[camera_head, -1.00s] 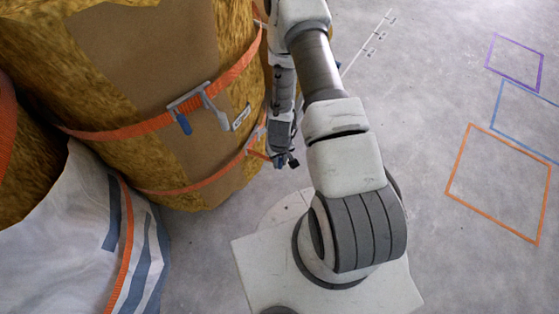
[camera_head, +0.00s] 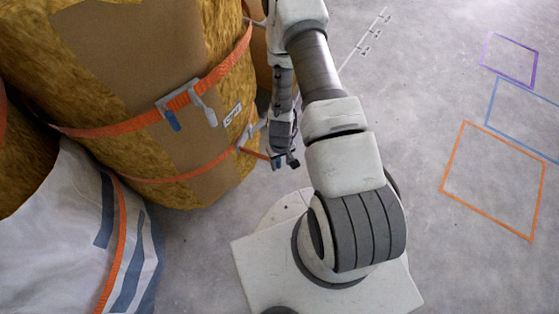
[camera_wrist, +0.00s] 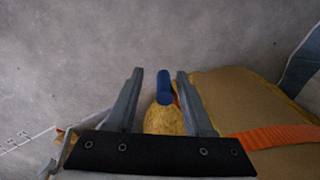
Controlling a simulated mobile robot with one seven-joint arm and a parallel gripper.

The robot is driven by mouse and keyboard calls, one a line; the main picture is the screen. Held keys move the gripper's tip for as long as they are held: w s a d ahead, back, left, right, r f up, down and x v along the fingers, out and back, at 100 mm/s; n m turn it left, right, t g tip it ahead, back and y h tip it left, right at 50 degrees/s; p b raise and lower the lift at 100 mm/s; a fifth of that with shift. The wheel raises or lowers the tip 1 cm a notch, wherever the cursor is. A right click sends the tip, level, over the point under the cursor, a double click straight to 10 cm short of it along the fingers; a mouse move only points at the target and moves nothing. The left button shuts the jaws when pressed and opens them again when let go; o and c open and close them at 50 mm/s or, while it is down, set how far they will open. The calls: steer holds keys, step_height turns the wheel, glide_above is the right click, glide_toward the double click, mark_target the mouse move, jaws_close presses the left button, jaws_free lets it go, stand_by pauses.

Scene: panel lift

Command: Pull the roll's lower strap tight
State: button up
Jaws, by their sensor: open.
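The roll (camera_head: 197,161) is a large yellow-brown fibrous bale wrapped in brown paper, standing at left in the head view. Its lower orange strap (camera_head: 180,178) runs around its lower part to a small buckle (camera_head: 245,139) at the right side. A short orange tail (camera_head: 256,154) sticks out from there toward my gripper (camera_head: 284,163). In the wrist view my gripper (camera_wrist: 160,74) is open, with a blue cylindrical piece (camera_wrist: 164,87) between its fingers in the picture. I cannot tell whether the fingers touch it. An orange strap (camera_wrist: 275,137) crosses the paper at right.
The upper orange strap (camera_head: 140,122) carries a metal buckle with a blue-tipped lever (camera_head: 172,120). A white bag with blue and orange stripes (camera_head: 60,220) stands at lower left. Orange (camera_head: 481,227), blue and purple floor outlines lie at right. The floor there is clear.

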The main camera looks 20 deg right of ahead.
mark_target(280, 159)
steer(key=shift+w+a, duration=0.1)
steer(key=shift+w, duration=0.05)
steer(key=shift+r, duration=0.2)
step_height(280, 159, up, 17)
steer(key=p, duration=0.6)
